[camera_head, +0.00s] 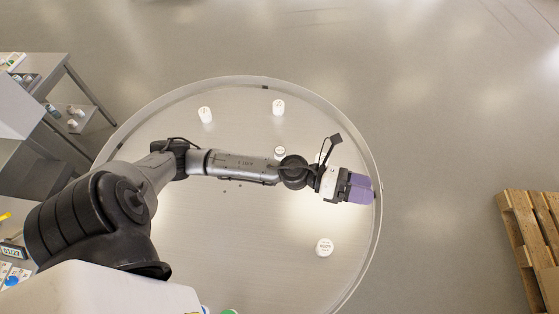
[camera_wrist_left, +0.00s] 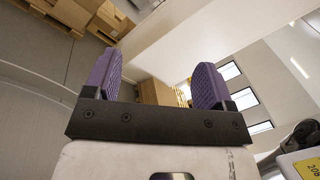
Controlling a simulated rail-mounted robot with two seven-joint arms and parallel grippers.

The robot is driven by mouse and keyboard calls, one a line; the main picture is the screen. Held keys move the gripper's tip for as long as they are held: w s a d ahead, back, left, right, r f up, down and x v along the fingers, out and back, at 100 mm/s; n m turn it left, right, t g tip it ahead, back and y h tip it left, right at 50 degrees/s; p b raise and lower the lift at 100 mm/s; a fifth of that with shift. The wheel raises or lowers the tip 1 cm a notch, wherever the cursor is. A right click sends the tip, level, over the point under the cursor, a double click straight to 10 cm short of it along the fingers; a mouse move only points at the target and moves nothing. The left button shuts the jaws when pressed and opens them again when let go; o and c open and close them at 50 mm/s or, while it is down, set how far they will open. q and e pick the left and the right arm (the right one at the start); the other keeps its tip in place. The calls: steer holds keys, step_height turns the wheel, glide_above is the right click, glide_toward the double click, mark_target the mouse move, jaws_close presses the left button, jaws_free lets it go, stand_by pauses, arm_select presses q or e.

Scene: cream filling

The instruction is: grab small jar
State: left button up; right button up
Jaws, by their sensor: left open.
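Several small white jars stand on the round metal table (camera_head: 230,270) in the head view. One jar (camera_head: 205,114) is at the back left, one (camera_head: 279,107) at the back middle. Another (camera_head: 280,152) is just behind my left forearm, and one with a marked lid (camera_head: 324,247) is at the front right. My left gripper (camera_head: 360,188) is above the table's right edge, apart from all jars. In the left wrist view its purple fingers (camera_wrist_left: 155,85) are apart with nothing between them. My right gripper is not in view.
A raised rim runs round the table. Shelving (camera_head: 40,75) with small items stands at the left. A wooden pallet (camera_head: 530,235) lies on the floor at the right. A green-topped item shows partly at the bottom edge. The table's middle front is clear.

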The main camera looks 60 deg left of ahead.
arm_select(q)
steer(key=a+f+m+g+y+b, duration=0.1)
steer(key=a+f+m+g+b, duration=0.25)
steer(key=f+m+g, duration=0.55)
steer(key=m+g+y+b, duration=0.4)
steer(key=m+y+b, duration=0.25)
steer(key=y, duration=0.65)
glide_above(280, 150)
step_height(280, 150, down, 7)
steer(key=shift+m, duration=0.45)
steer(key=f, duration=0.4)
steer(key=f+p, duration=0.1)
steer(key=f, duration=0.1)
steer(key=shift+d+f, duration=0.25)
steer(key=shift+f, duration=0.1)
steer(key=shift+a+f+p, duration=0.15)
steer(key=shift+f+p, duration=0.2)
steer(key=shift+f, duration=3)
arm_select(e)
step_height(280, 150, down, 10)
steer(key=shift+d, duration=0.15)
arm_select(q)
steer(key=shift+c, duration=0.3)
steer(key=c, duration=0.9)
steer(key=shift+c, duration=0.2)
steer(key=shift+r, duration=0.15)
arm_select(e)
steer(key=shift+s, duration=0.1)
